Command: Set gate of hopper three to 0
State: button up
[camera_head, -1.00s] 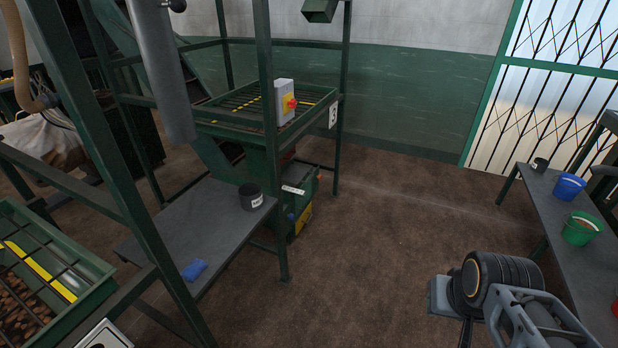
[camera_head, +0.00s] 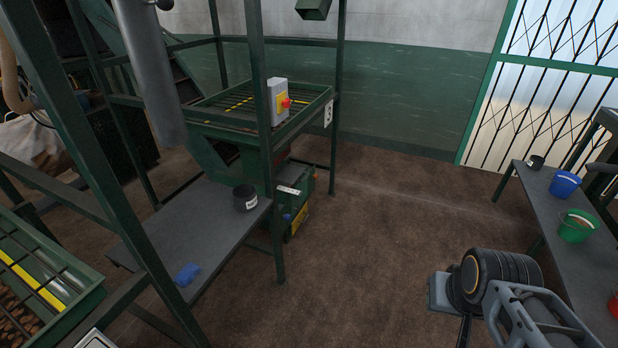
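Hopper three (camera_head: 222,137) stands left of centre, a green hopper with a grid top inside a green frame. A white sign with a 3 (camera_head: 328,115) hangs on its right corner. Below the hopper body is a small white marked plate (camera_head: 289,190), beside green and yellow parts; its markings are too small to read. I cannot make out the gate's setting. My arm shows at the lower right, over the floor and well apart from the hopper. Its fingertips do not show.
A grey box with a red and yellow switch (camera_head: 277,101) is on the frame. A grey table (camera_head: 180,232) bears a black pot (camera_head: 245,197) and a blue item (camera_head: 187,274). At right, another table (camera_head: 550,205) bears blue and green buckets. The brown floor (camera_head: 380,240) between is clear.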

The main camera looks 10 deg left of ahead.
aim_at(290, 173)
jog(key=z, duration=0.15)
jog(key=i, duration=1.55)
jog(key=u, duration=0.6)
jog(key=i, duration=1.35)
jog(key=u, duration=1.25)
jog(key=i, duration=0.45)
jog(key=u, duration=0.15)
